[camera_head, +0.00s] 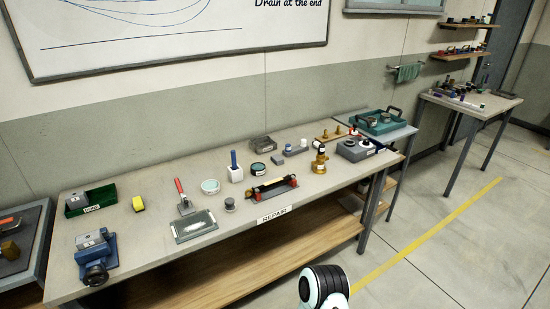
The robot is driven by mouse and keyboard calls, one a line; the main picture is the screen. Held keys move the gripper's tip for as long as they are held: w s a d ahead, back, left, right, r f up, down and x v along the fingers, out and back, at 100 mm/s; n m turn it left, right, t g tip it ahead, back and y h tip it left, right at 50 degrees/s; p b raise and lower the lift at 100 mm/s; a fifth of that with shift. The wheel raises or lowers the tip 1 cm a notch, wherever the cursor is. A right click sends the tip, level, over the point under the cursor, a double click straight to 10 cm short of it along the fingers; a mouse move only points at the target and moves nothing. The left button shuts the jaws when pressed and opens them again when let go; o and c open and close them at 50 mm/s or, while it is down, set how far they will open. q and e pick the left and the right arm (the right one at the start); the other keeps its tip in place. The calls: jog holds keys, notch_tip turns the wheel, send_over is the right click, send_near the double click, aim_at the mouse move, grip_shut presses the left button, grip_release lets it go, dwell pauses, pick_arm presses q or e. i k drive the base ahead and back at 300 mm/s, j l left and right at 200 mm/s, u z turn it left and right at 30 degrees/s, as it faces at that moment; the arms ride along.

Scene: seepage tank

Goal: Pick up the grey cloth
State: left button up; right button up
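I cannot make out a grey cloth for certain in the head view. A green cloth (409,72) hangs on a short wall rail at the upper right. A flat pale grey rectangular piece (194,226) lies at the front of the long workbench (140,254); it looks like a plate or tray rather than cloth. Neither of my grippers is in view. A rounded black and white part of mine shows at the bottom edge, in front of the bench.
Open floor with a yellow line (425,236) lies at right.

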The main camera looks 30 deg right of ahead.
aim_at(276, 159)
jog(key=l+u, duration=0.3)
jog(key=l, duration=0.75)
jog(key=l+u, duration=0.35)
jog(key=l, duration=0.75)
